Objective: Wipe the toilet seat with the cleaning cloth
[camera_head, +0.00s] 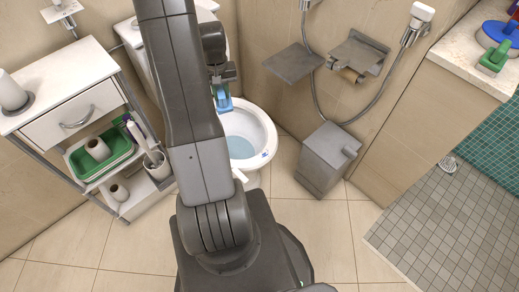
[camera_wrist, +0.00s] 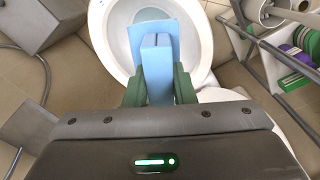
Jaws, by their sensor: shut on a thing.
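The white toilet (camera_head: 262,119) stands against the back wall, its bowl open to view with pale blue water inside. My arm hides its left part in the head view. The rim also shows in the wrist view (camera_wrist: 103,62). My gripper (camera_head: 220,88) is over the back part of the bowl. In the wrist view my gripper (camera_wrist: 158,82) has green fingers shut on a folded light blue cloth (camera_wrist: 155,60), which sticks out ahead over the bowl. The cloth also shows in the head view (camera_head: 223,104). I cannot tell whether the cloth touches the seat.
A white drawer cart (camera_head: 60,92) with a green tray (camera_head: 82,160) and paper rolls stands left. A grey bin (camera_head: 325,158) stands right of the toilet, below a wall holder (camera_head: 352,58) and hose. A counter (camera_head: 455,55) is at right. Tiled floor in front is clear.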

